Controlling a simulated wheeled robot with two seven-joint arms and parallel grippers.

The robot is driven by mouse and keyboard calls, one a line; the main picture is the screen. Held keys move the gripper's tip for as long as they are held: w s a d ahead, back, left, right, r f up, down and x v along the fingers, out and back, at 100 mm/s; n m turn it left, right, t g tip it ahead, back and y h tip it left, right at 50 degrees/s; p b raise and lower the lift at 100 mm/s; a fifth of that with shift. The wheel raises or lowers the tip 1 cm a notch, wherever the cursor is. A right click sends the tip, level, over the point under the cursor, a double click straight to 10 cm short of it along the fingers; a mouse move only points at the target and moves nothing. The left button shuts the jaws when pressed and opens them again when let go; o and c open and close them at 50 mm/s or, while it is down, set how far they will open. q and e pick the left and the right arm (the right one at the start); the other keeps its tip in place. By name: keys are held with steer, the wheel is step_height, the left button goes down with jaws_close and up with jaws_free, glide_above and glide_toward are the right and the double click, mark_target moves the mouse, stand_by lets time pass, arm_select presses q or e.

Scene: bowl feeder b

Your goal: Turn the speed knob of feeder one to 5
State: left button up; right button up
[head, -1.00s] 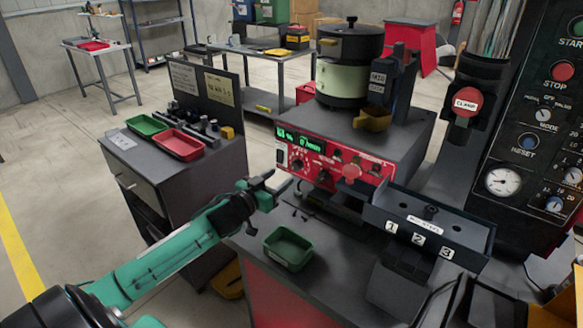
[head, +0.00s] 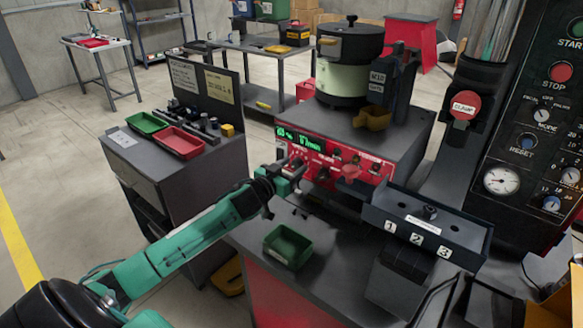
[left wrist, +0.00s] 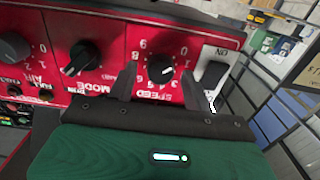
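The red control panel of the feeder (head: 335,165) carries the speed knob (left wrist: 160,69), a black round knob with a white pointer mark. It shows upside down in the left wrist view, with numbers around it. My left gripper (head: 291,172) is at the left part of the panel and covers the knob in the head view. In the left wrist view the fingers (left wrist: 168,78) are apart, one on each side of the knob, with gaps showing. I cannot tell how deep the tips reach. The green display (head: 313,141) is lit. My right gripper is not in view.
The mode knob (left wrist: 82,57) and a switch on a white plate (left wrist: 213,72) flank the speed knob. A green tray (head: 288,246) lies below my left gripper. A numbered block (head: 425,225) stands to the right. The bowl (head: 348,75) sits on top.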

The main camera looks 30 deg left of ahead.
arm_select(q)
steer(key=c, duration=0.7)
steer(key=shift+c, duration=1)
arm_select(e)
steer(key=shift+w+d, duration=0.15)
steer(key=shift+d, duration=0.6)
